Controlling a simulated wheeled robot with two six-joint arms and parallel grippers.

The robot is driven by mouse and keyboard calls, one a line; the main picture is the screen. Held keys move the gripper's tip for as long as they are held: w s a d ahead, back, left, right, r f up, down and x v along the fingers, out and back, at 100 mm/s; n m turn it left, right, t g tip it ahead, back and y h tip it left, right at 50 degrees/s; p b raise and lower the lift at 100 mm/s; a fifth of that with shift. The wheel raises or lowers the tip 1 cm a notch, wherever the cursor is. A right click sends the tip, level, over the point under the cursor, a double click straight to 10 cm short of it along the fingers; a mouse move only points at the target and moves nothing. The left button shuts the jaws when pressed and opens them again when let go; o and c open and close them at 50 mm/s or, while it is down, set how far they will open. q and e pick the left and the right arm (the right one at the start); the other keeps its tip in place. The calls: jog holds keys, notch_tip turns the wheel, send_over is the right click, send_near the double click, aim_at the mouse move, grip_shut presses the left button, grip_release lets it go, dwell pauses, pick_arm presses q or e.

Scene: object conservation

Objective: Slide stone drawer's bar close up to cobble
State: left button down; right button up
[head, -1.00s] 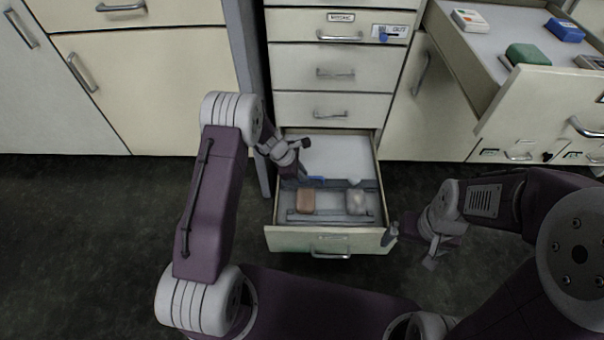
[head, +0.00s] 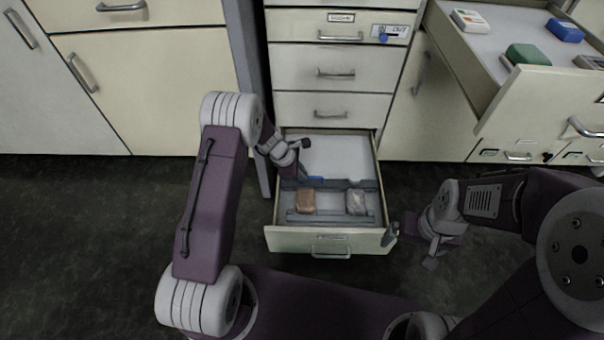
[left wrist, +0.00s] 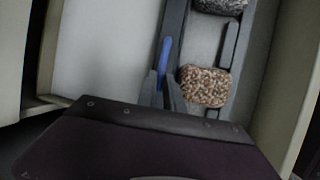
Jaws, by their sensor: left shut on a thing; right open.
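The low stone drawer (head: 285,239) is pulled open in the head view. A grey bar (head: 345,184) crosses it, with a blue grip (head: 316,179) that shows larger in the left wrist view (left wrist: 165,52). My left gripper (head: 300,180) is shut on the blue grip, with its fingers (left wrist: 163,92) on both sides of it. On the front side of the bar lie a brown speckled stone (head: 306,202) and a grey stone (head: 357,203); I cannot tell which is the cobble. A narrow gap shows between bar and brown stone. My right gripper (head: 412,241) is open and empty, right of the drawer front.
A second rail (head: 330,218) runs along the drawer's front side, beyond the stones. Behind the bar the white drawer floor (head: 335,152) is bare. An upper right drawer (head: 535,100) stands open with a green block (head: 528,54) and a blue one (head: 565,30).

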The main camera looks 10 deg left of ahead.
pick_arm(q)
jog(key=shift+s+r+p, duration=0.15)
jog(key=shift+p, duration=0.35)
jog(key=shift+s, duration=0.15)
jog(key=c, duration=1.8)
grip_release()
jog(key=shift+o, duration=0.2)
jog(key=p+v, duration=0.5)
jog(key=v, duration=0.4)
jog(key=shift+p, duration=0.3)
